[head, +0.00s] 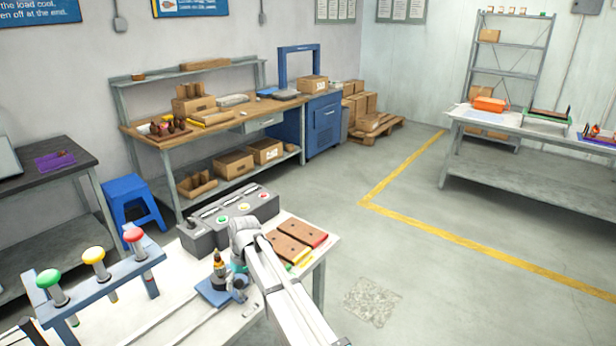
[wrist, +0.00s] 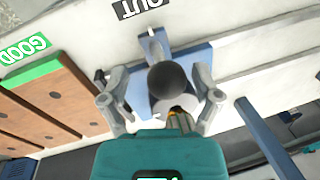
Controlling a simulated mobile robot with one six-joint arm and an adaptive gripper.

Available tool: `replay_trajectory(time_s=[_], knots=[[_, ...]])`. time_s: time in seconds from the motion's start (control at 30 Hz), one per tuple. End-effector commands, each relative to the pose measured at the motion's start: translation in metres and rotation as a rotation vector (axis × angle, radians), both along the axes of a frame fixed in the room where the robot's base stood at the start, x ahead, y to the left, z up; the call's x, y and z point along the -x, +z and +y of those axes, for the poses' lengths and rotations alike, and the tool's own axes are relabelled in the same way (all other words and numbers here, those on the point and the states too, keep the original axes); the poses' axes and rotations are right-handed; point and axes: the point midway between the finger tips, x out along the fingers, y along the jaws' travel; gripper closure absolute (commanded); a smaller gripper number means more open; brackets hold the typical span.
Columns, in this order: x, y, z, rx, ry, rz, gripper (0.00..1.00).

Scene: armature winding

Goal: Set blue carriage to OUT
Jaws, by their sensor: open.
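The blue carriage (head: 215,293) sits on the white bench at the lower middle of the head view, with a pointed brass-tipped part standing up on it. In the wrist view the blue carriage (wrist: 198,62) lies beneath my gripper (wrist: 161,90). A round black knob (wrist: 170,78) shows between the two grey fingers. The fingers are spread apart, one on each side of the knob, with visible gaps. A black OUT label (wrist: 138,7) lies at the top edge of the wrist view, beyond the carriage. In the head view my arm partly hides my gripper (head: 238,278).
Brown slotted trays (head: 296,241) stand right of the carriage; a green GOOD label (wrist: 24,48) marks one. A dark control box (head: 228,219) with coloured buttons stands behind. A blue rack (head: 95,280) with green, yellow and red knobs stands left. Bare white bench lies between.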

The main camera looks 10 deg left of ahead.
Motion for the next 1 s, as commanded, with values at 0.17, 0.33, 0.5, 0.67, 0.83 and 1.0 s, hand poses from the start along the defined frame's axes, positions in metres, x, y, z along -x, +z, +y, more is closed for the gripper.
replay_trajectory(time_s=[0.17, 0.33, 0.5, 0.67, 0.83, 1.0], knots=[[0.009, -0.002, -0.014, 0.05, -0.045, -0.002, 0.19], [0.01, -0.001, -0.044, 0.084, -0.109, -0.008, 0.19], [0.007, 0.002, -0.095, 0.09, -0.184, -0.017, 0.19], [0.007, 0.006, -0.156, 0.101, -0.277, -0.028, 0.19], [0.012, 0.009, -0.22, 0.112, -0.379, -0.039, 0.19], [0.024, 0.013, -0.281, 0.125, -0.48, -0.049, 0.19]])
